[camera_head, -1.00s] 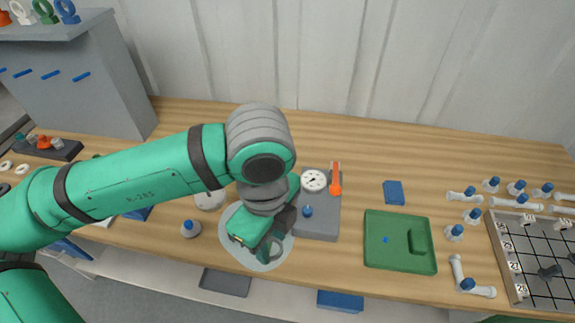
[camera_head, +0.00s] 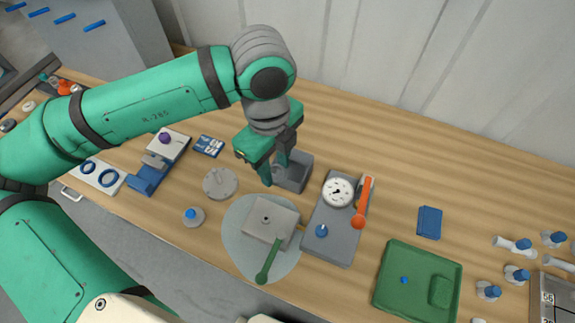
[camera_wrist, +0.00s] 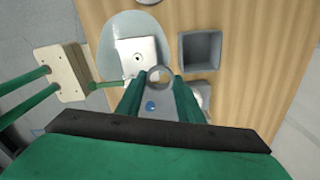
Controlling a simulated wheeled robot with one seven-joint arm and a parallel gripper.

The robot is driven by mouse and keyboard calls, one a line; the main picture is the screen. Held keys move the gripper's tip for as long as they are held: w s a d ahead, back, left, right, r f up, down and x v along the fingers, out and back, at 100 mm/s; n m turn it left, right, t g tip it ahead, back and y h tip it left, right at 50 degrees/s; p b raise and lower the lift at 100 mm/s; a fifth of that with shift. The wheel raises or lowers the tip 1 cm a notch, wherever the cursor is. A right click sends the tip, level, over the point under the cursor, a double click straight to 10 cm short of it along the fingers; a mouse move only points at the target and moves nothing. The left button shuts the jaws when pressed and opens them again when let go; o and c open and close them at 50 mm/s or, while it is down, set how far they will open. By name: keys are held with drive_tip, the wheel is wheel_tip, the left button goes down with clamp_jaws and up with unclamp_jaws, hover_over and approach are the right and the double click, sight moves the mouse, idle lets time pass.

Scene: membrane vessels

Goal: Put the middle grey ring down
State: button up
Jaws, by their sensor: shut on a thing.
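My gripper (camera_head: 276,178) is shut on a grey ring (camera_wrist: 154,71), which shows between the fingertips in the wrist view. In the head view the fingers point down beside and partly over an open grey box (camera_head: 301,181). In the wrist view the ring is in the air and the box (camera_wrist: 216,64) lies to its upper right, apart from it in the picture. The ring is mostly hidden by the fingers in the head view. A square grey plate (camera_head: 270,222) with a small central hole lies on a pale rounded mat (camera_head: 238,247).
A green-handled tool (camera_head: 269,260) lies at the plate's front edge. A grey block with a dial gauge (camera_head: 338,191) and an orange lever (camera_head: 362,205) stands to the right. A round grey disc (camera_head: 220,184) lies left. A green tray (camera_head: 400,302) is at the front right. The back of the table is clear.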

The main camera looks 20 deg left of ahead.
drive_tip(key=w+f+m, duration=0.4)
drive_tip(key=w+f, duration=0.2)
drive_tip(key=w, duration=0.3)
hover_over(291, 174)
wheel_tip(291, 174, down, 6)
drive_tip(key=shift+s+f, duration=0.15)
drive_tip(key=shift+f, duration=2.4)
drive_tip(key=shift+f, duration=0.1)
drive_tip(key=o, duration=0.7)
wheel_tip(291, 174, up, 12)
